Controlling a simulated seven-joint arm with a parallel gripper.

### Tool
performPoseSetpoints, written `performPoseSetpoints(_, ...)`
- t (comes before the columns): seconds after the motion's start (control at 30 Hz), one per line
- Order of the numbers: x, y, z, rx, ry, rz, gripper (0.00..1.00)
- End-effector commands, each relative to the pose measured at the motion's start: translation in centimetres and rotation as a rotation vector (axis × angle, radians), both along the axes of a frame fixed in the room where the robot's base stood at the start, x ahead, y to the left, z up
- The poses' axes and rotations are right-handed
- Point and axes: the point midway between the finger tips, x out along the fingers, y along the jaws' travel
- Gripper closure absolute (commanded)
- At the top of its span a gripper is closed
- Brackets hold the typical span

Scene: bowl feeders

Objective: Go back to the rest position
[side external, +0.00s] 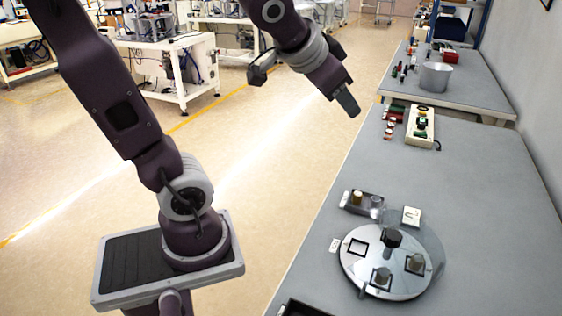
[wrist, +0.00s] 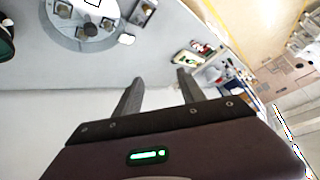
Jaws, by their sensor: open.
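My gripper (side external: 348,100) is raised in the upper middle of the side external view, beside and above the long edge of the grey table (side external: 480,200). In the wrist view my gripper (wrist: 156,88) shows two dark fingers spread apart with nothing between them. The fingers touch nothing. No held object shows in either view.
A round disc feeder (side external: 360,273) with a black knob (side external: 392,239) stands on the near table. A small dark tray (side external: 363,204) and a white square piece (side external: 411,216) lie behind it. A power strip (side external: 421,127) lies farther back. A metal bowl (side external: 436,76) stands on the far table.

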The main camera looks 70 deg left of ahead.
Motion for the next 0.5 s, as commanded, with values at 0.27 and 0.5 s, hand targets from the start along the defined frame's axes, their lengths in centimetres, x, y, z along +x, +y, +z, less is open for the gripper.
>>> performPoseSetpoints(0.27, -14.6, -9.3, -4.9, -0.268, 0.244, -0.101, 0.53)
performPoseSetpoints(0.5, -15.1, -9.5, -5.1, -0.279, 0.257, -0.105, 0.53)
